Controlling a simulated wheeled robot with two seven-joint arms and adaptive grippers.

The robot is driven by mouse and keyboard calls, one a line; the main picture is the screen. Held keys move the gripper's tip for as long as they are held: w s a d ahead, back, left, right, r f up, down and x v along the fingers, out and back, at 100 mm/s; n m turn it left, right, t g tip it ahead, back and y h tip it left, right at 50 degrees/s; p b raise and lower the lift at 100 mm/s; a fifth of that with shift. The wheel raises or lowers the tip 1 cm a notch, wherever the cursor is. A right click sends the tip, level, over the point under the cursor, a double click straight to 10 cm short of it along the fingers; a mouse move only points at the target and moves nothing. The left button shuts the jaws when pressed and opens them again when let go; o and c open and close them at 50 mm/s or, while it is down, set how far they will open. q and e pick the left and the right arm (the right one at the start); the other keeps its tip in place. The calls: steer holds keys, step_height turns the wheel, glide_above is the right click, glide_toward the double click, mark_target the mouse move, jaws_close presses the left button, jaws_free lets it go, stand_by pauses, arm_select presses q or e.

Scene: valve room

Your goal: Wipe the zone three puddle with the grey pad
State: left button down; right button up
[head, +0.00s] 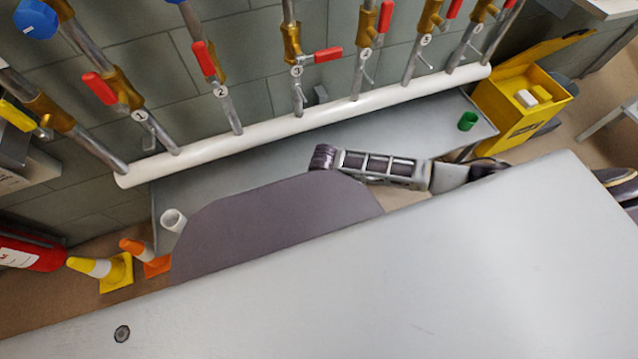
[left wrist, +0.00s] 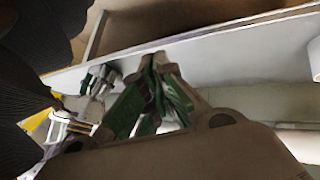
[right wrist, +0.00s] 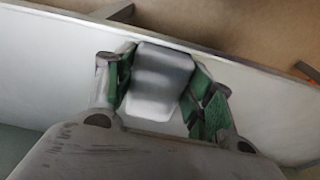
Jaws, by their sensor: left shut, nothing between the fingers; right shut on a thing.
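In the right wrist view my right gripper (right wrist: 160,64) is shut on a grey block, the grey pad (right wrist: 155,92), with its green-lined fingers on either side. The pad is over the pale bench; I cannot tell if it touches. In the left wrist view my left gripper (left wrist: 158,62) is shut and empty, its fingertips together. The number 3 tag (head: 296,71) hangs on a pipe behind the bench (head: 270,160). I cannot make out a puddle; my body hides much of the bench front.
A white pipe (head: 330,113) runs along the bench back, below several red-handled valves. A white cup (head: 173,220) stands at the bench's left end and a green cup (head: 468,121) at its right. A yellow bin (head: 520,105) is at the right, cones (head: 117,271) at the left.

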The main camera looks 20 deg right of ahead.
arm_select(q)
steer(key=shift+s+f, duration=0.15)
steer(key=shift+s, duration=0.3)
arm_select(e)
steer(key=shift+s+f, duration=0.3)
steer(key=shift+s, duration=0.35)
arm_select(q)
steer(key=shift+w, duration=0.2)
arm_select(e)
steer(key=shift+w, duration=0.4)
steer(key=shift+w+b, duration=0.75)
steer(key=shift+w, duration=0.4)
steer(key=shift+w+r, duration=0.1)
steer(key=shift+w, duration=0.45)
arm_select(q)
steer(key=shift+s+f, duration=0.25)
steer(key=shift+f, duration=0.8)
steer(key=shift+w, duration=0.15)
arm_select(e)
steer(key=shift+w, duration=0.15)
